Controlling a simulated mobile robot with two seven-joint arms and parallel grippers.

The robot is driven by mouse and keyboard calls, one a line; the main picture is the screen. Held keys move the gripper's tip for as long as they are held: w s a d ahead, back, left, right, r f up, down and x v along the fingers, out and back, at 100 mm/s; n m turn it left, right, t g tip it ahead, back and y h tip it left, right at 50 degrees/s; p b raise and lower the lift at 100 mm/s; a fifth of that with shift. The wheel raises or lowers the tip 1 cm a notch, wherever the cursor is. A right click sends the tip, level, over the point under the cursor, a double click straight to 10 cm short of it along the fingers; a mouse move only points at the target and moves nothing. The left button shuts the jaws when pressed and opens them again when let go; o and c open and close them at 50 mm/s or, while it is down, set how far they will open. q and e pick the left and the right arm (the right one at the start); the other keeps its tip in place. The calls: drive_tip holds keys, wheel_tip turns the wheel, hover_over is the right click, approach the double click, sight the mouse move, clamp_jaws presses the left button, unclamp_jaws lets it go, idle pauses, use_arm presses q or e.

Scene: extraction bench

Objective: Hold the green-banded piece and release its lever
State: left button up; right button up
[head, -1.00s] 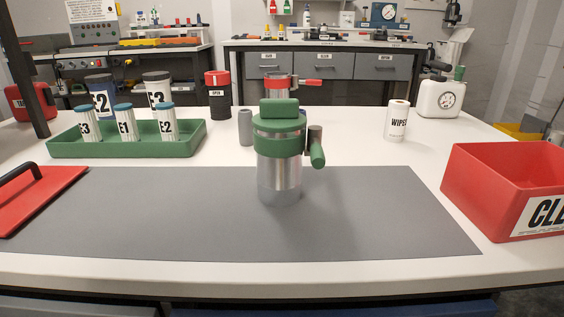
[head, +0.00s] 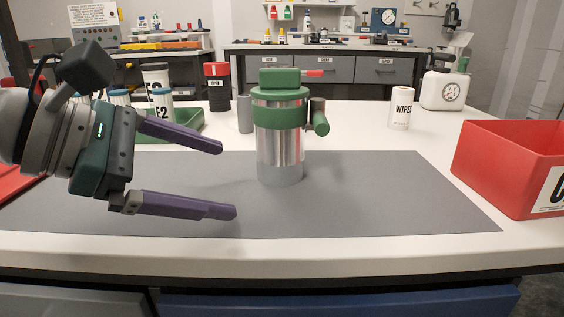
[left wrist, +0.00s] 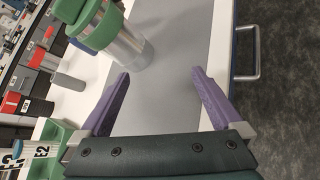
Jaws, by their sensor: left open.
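The green-banded piece (head: 280,140) is a silver cylinder with a green band and green cap. It stands upright on the grey mat (head: 380,200). Its lever (head: 320,118), with a green grip, hangs down on its right side. My left gripper (head: 229,180) is open and empty, its purple fingers pointing right, a short way left of the piece and not touching it. In the left wrist view the piece (left wrist: 122,42) shows at the upper left, beyond the fingers (left wrist: 160,85). My right gripper is not in view.
A green tray (head: 190,125) with labelled jars is partly hidden behind my left arm. A grey cylinder (head: 245,114) stands behind the piece. A red bin (head: 505,165) is at the right, a wipes roll (head: 401,108) behind. The mat right of the piece is clear.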

sight(259, 156)
use_arm(q)
drive_tip(key=w+n+h+b, duration=0.1)
drive_tip(key=w+n+b, duration=0.1)
drive_tip(key=w+f+n+t+b, duration=0.1)
drive_tip(key=w+n+b, duration=0.1)
drive_tip(key=b, duration=0.1)
drive_tip(key=shift+a+n+h, duration=0.2)
drive_tip(key=shift+n+h, duration=0.1)
drive_tip(key=shift+h, duration=0.1)
drive_tip(key=shift+w+a+r+n+b, duration=0.1)
drive_tip(key=shift+w+r+n+b, duration=0.25)
drive_tip(key=shift+w+n+b, duration=0.25)
drive_tip(key=shift+h+b, duration=0.3)
drive_tip(key=shift+b, duration=0.05)
drive_tip(key=b+x, duration=0.5)
drive_tip(key=b, duration=0.1)
drive_tip(key=shift+w+d+f, duration=0.2)
drive_tip(key=shift+d+f, duration=0.05)
drive_tip(key=shift+d, duration=0.05)
drive_tip(key=shift+w+d+p, duration=0.4)
drive_tip(key=shift+w+d, duration=0.05)
drive_tip(key=shift+d, duration=0.15)
drive_tip(key=shift+w+d+p, duration=0.35)
drive_tip(key=shift+w+d, duration=0.05)
drive_tip(key=shift+d, duration=0.25)
drive_tip(key=shift+w+d+f, duration=0.25)
drive_tip(key=shift+w+d, duration=0.05)
drive_tip(key=shift+d, duration=0.1)
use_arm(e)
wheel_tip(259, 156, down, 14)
